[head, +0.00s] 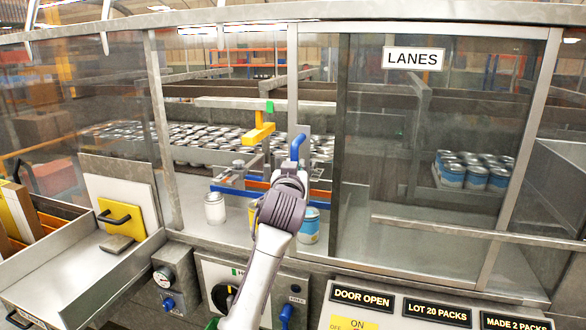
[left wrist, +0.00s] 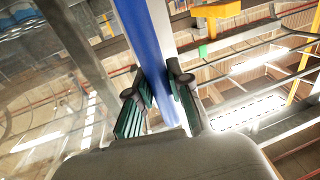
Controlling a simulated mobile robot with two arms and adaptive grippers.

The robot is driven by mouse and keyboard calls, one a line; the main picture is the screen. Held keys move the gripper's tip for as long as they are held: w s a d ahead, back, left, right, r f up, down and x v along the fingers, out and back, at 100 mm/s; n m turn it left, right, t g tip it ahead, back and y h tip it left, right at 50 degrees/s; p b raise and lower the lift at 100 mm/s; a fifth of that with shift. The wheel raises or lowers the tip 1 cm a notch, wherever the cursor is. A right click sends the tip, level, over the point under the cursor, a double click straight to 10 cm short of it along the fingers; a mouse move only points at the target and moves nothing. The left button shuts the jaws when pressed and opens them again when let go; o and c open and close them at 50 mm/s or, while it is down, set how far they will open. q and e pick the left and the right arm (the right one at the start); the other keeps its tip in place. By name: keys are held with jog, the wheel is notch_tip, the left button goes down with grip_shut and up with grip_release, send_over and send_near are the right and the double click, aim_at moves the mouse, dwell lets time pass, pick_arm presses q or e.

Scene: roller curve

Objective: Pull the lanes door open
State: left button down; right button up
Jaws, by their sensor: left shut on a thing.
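The lanes door (head: 455,120) is a framed clear panel in the middle right of the head view, with a white LANES sign (head: 413,58) near its top. An upright blue handle (head: 298,147) shows left of the panel, by a grey post. My left gripper (head: 290,178) is at the handle's lower part, shut on it. In the left wrist view, the two dark ribbed fingers sit on either side of the blue bar (left wrist: 148,45). The gripper hides the handle's lower end. I cannot tell how far the door stands open. My right gripper is not in view.
Behind the glass stand many cans (head: 215,140) and a blue-labelled group (head: 475,172). A silver can (head: 214,208) and a blue-and-yellow can (head: 310,225) are near my arm. A grey rail (head: 470,232) crosses at right. A panel reads DOOR OPEN (head: 362,298) below.

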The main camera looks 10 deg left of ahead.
pick_arm(q)
jog(key=shift+d, duration=0.5)
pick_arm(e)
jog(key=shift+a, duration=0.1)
pick_arm(q)
jog(key=c, duration=1.1)
grip_release()
jog(key=shift+c, duration=0.2)
jog(key=shift+o, duration=0.4)
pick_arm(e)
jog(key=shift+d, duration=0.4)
pick_arm(q)
jog(key=shift+s, duration=0.1)
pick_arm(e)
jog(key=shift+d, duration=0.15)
pick_arm(q)
jog(key=s+d, duration=0.1)
jog(key=s, duration=1.1)
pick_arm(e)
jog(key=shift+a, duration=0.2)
pick_arm(q)
jog(key=shift+w+d, duration=0.1)
